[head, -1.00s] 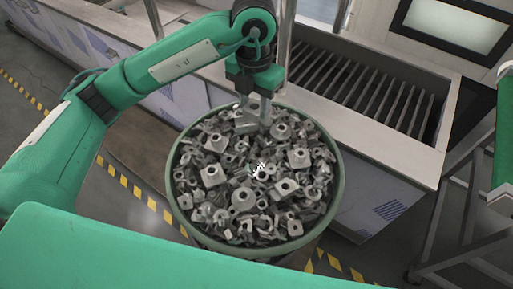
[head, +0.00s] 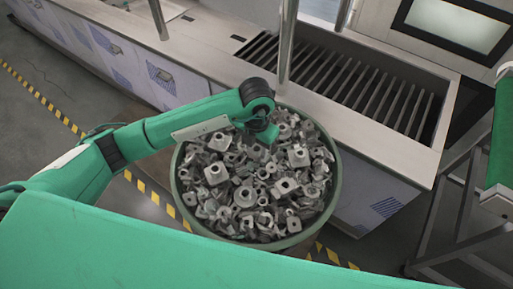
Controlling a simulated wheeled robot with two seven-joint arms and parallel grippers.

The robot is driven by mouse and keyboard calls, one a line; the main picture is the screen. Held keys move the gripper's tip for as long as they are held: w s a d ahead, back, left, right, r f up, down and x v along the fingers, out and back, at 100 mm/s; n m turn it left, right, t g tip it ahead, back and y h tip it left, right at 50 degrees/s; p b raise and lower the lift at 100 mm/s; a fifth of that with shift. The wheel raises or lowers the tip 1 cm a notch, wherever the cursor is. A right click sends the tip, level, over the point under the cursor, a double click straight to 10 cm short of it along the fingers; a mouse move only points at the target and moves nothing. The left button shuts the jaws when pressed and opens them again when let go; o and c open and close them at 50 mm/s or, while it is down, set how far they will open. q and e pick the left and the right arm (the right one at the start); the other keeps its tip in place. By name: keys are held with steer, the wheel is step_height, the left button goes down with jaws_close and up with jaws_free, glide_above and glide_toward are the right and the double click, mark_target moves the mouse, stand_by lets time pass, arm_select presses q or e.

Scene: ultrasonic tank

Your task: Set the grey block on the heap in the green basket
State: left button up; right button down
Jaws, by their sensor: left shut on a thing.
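The green basket (head: 338,190) is a round tub, filled with a heap of grey metal parts (head: 245,196). My left arm reaches in from the left, and its wrist is low over the back part of the heap. My left gripper (head: 263,137) points down there, and its fingers are mostly hidden behind the wrist. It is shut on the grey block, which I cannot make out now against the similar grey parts. I cannot tell whether the block touches the heap. My right gripper is not in view.
A steel tank bench (head: 405,150) with a slatted opening (head: 350,85) stands right behind the basket, with upright metal posts (head: 287,45) near it. A metal-framed stand (head: 455,210) is at the right. Yellow-black tape (head: 150,195) marks the floor.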

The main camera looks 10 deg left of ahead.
arm_select(q)
step_height(320, 180, down, 2)
steer(key=shift+f, duration=0.2)
steer(key=shift+f, duration=0.2)
steer(key=o, duration=1.1)
steer(key=shift+r, duration=0.1)
steer(key=shift+c, duration=0.2)
